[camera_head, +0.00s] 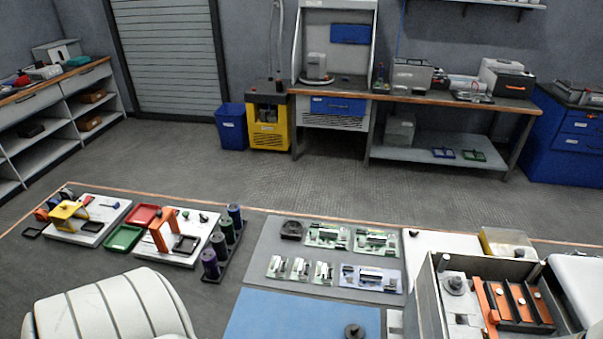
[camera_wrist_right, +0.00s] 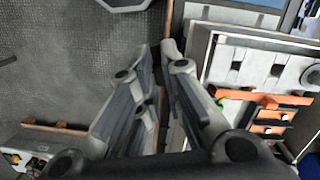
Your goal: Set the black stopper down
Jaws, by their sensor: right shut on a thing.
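My right gripper (camera_wrist_right: 161,50) fills the middle of the right wrist view, its two grey fingers nearly together at the tips. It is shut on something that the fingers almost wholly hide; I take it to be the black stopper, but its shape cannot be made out. The right gripper cannot be made out in the head view. My left gripper is in neither view. A dark round piece (camera_head: 354,331) lies on the blue mat (camera_head: 275,318) at the bottom of the head view.
A grey mat (camera_head: 265,250) holds several green-and-white modules and a dark ring (camera_head: 292,230). At the right is an open case (camera_head: 430,300) with orange-edged dark slots (camera_head: 518,303). Grey floor lies beyond.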

